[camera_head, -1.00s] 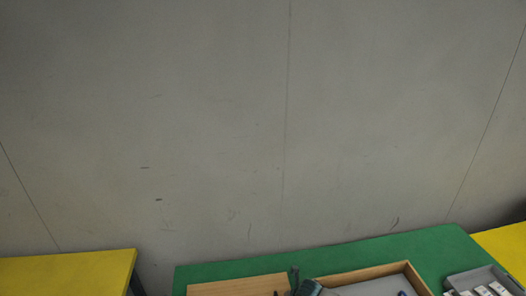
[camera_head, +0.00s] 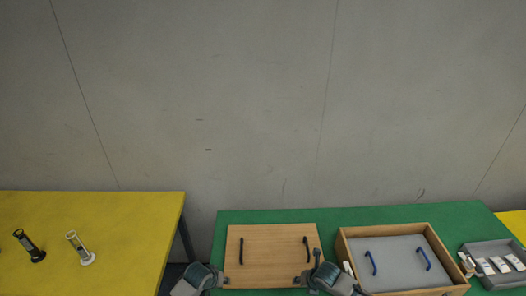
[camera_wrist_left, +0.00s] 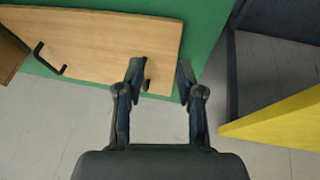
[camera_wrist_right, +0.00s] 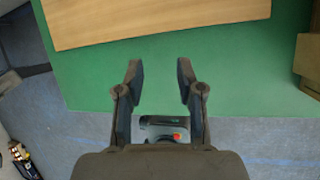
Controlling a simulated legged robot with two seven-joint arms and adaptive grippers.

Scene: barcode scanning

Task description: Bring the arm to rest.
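My left gripper (camera_head: 212,280) is low in the head view, at the front left of the green table (camera_head: 270,217). In the left wrist view my left gripper (camera_wrist_left: 160,75) is open, with nothing between its fingertips. A wooden board (camera_wrist_left: 115,40) with dark handles lies beyond it. My right gripper (camera_head: 308,270) is in front of the tables, between the wooden board (camera_head: 272,245) and the wooden box (camera_head: 440,290). In the right wrist view my right gripper (camera_wrist_right: 160,75) is open, its fingertips apart. A grey-and-dark object with a red spot (camera_wrist_right: 165,127) shows between the finger bases; I cannot tell what it is.
The box holds a grey panel (camera_head: 405,262) with blue handles. A grey tray (camera_head: 480,252) with several white-labelled items stands at the right. Two small upright holders stand on the yellow table (camera_head: 110,215) at the left. A grey wall rises behind.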

